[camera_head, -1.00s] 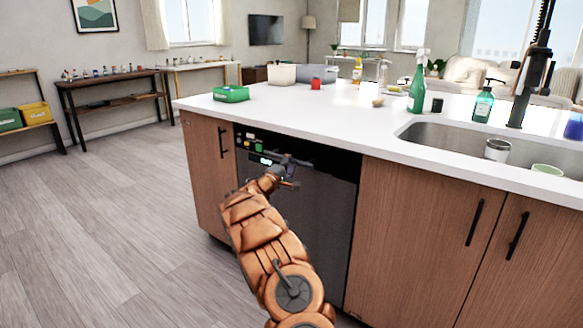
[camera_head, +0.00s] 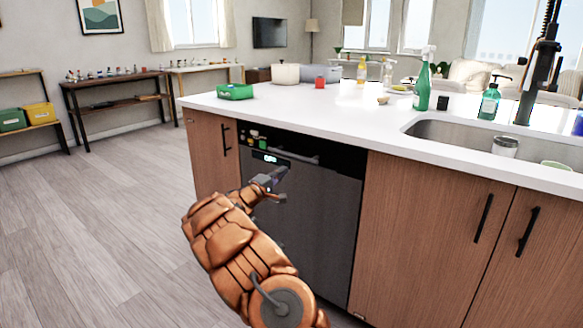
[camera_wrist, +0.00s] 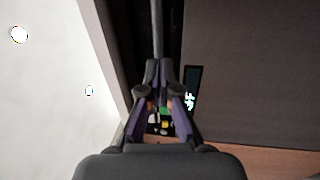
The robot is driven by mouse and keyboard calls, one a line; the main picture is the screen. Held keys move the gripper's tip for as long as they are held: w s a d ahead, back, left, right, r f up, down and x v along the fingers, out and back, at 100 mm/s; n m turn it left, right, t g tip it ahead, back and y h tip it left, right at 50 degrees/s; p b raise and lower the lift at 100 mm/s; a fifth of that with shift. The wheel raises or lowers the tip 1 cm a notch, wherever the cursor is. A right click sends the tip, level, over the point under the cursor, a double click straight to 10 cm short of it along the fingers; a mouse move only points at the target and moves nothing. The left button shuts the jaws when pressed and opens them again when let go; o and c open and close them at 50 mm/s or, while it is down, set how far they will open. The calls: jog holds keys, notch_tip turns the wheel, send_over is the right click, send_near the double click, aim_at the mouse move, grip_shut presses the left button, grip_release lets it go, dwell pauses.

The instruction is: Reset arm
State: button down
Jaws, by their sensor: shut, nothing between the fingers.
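My gripper (camera_head: 272,182) is in front of the upper part of the dishwasher (camera_head: 318,215) under the island counter. In the wrist view my gripper (camera_wrist: 161,72) has its dark and purple fingers drawn close together, with nothing held between them. The dishwasher's bar handle (camera_head: 290,154) shows just above my gripper, with a small lit display (camera_head: 270,159) on its left. The head view shows a gap between my gripper and the handle, but the exact depth is hard to tell. My orange arm hides the dishwasher's lower left part.
The white counter (camera_head: 340,110) overhangs the cabinets, with a green box (camera_head: 235,91), a green spray bottle (camera_head: 423,85) and a soap bottle (camera_head: 489,102) on it. The sink (camera_head: 450,130) is at right. Open wooden floor (camera_head: 90,220) lies to the left.

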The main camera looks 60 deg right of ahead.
jog(key=v, duration=0.5)
jog(key=shift+f, duration=0.15)
